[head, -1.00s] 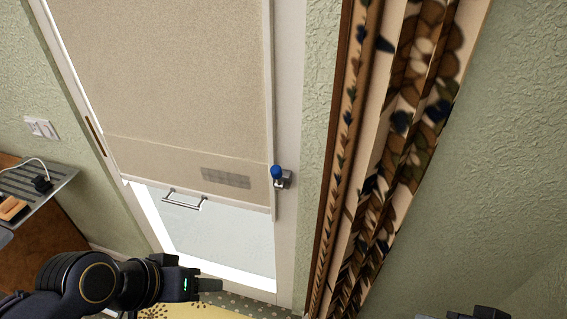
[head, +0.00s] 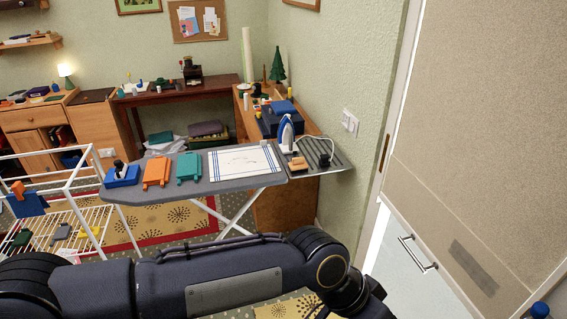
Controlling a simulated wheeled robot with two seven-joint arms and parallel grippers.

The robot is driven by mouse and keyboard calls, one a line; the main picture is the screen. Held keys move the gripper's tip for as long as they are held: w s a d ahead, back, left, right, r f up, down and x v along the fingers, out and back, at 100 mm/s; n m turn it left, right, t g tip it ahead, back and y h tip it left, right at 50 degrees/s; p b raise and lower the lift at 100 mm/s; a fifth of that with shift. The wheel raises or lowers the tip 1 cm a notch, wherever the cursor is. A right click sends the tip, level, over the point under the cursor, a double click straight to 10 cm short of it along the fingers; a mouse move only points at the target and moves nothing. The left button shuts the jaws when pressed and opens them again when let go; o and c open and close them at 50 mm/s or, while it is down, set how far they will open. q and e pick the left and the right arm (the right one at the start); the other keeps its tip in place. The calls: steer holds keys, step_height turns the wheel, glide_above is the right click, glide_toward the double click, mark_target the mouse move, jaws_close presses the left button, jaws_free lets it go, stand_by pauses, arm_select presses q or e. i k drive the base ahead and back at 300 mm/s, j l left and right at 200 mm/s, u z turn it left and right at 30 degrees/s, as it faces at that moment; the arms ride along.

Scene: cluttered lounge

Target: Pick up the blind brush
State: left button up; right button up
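I cannot make out a blind brush for certain. A small tan block (head: 297,163) lies beside the iron at the right end of the ironing board; it is too small to tell whether it is a brush. My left arm crosses the bottom of the head view from the left, and its gripper is below the picture edge. My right gripper is not in view.
The ironing board (head: 232,188) holds an orange item (head: 157,172), a teal item (head: 188,167), a blue tray (head: 122,177) and an upright iron (head: 287,132). A white drying rack (head: 60,215) stands at left. A door with a beige blind (head: 480,150) fills the right.

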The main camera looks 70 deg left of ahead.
mark_target(298, 165)
steer(key=u, duration=2.1)
